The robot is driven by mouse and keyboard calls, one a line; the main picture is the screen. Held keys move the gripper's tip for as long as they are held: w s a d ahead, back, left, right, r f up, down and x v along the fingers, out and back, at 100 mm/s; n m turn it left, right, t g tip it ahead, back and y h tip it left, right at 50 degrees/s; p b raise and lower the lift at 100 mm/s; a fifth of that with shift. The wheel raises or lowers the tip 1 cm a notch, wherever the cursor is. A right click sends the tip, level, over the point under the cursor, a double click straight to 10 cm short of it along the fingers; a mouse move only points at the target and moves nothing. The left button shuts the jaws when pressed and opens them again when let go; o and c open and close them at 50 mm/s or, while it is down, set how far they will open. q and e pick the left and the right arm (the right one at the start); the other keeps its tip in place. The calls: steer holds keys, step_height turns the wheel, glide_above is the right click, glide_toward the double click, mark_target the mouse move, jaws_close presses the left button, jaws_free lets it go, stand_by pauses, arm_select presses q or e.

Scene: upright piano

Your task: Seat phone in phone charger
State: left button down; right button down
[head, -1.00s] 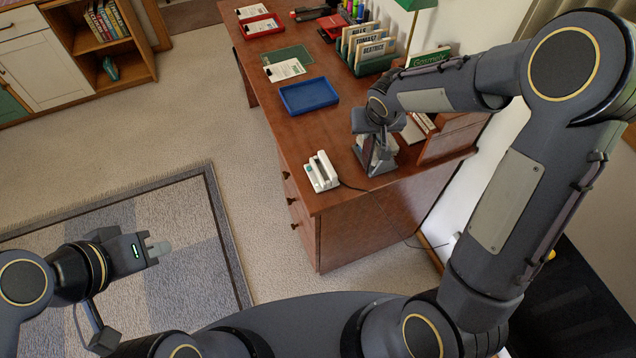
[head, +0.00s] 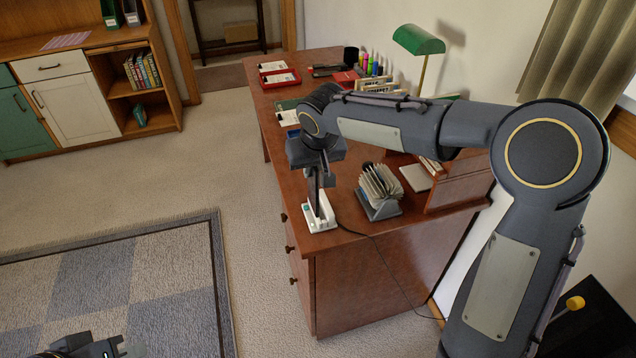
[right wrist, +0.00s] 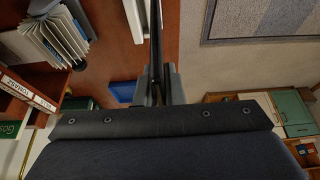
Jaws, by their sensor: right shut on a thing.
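The phone (head: 317,192) is a thin dark slab, seen almost edge-on and roughly upright. My right gripper (head: 318,172) is shut on it from above. In the right wrist view the phone (right wrist: 155,38) runs out from between the gripper fingers (right wrist: 156,86). The white phone charger (head: 319,222) stands at the desk's near left corner, under the phone. The phone's lower end overlaps the charger in the head view; I cannot tell whether it is seated. My left gripper (head: 120,349) is at the bottom edge, partly cut off, far from the desk.
A card file (head: 380,190) stands just right of the charger on the wooden desk (head: 350,238). A cable (head: 352,232) runs from the charger over the desk edge. A blue tray (right wrist: 124,92) shows in the wrist view. A green lamp (head: 418,40) stands farther back.

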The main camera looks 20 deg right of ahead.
steer(key=w+d+f, duration=0.3)
steer(key=w+f, duration=0.2)
steer(key=f, duration=0.4)
steer(key=shift+w+f+p, duration=0.3)
steer(key=shift+w+p, duration=0.05)
steer(key=shift+w, duration=0.05)
steer(key=shift+f, duration=0.25)
steer(key=c, duration=1.5)
jaws_free()
steer(key=shift+r, duration=0.1)
steer(key=shift+c, duration=0.2)
